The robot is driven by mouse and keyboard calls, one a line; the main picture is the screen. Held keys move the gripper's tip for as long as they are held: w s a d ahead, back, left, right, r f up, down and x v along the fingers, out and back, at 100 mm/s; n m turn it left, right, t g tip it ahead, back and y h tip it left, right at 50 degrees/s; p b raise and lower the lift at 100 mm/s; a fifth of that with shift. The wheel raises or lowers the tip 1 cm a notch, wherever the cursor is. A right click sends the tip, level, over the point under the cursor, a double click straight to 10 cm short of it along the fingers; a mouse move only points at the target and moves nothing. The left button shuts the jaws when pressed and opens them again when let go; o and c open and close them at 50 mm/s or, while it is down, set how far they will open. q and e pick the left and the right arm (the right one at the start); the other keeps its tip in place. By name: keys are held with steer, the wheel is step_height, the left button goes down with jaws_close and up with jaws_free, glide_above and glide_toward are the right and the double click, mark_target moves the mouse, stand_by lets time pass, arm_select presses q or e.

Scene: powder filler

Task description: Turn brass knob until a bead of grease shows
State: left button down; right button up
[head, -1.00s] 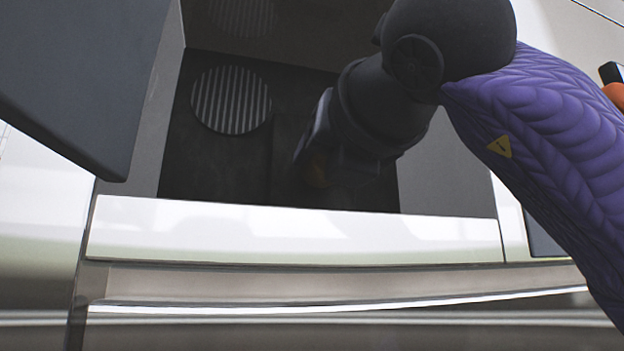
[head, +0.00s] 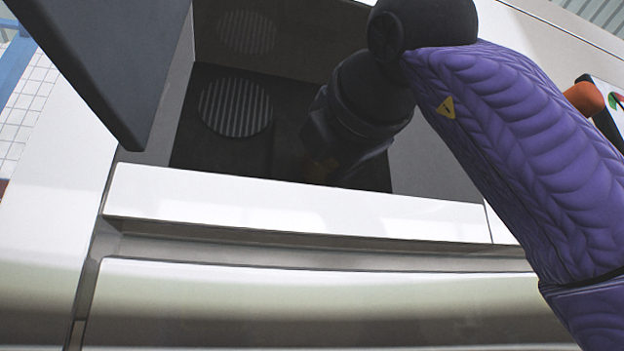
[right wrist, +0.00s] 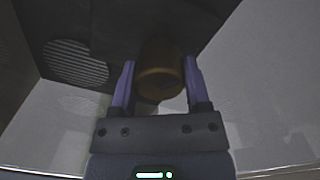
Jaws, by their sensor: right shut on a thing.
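The brass knob (right wrist: 160,72) shows in the right wrist view as a dull brown-gold cylinder in the dark bay. My right gripper (right wrist: 158,85) is shut on it, with one purple finger on each side. In the head view my right arm reaches into the bay, and the gripper (head: 322,165) is dim, its fingers and the knob hard to make out in the shadow. I see no bead of grease in either view. My left gripper is not in view.
The bay is a dark recess with a round slatted vent (head: 235,106) on its back wall. A white sill (head: 290,208) runs along its front edge. A dark open door panel (head: 100,65) stands at the left. An orange knob (head: 584,98) is at the far right.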

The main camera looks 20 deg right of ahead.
steer(key=shift+m, duration=0.9)
steer(key=o, duration=1.3)
steer(key=shift+s, duration=0.1)
steer(key=shift+b, duration=0.35)
steer(key=s+b, duration=0.1)
steer(key=s, duration=0.2)
steer(key=s+b, duration=0.1)
steer(key=s, duration=0.2)
steer(key=s+b, duration=0.1)
steer(key=s, duration=0.3)
steer(key=shift+d+f, duration=0.1)
steer(key=shift+d, duration=0.15)
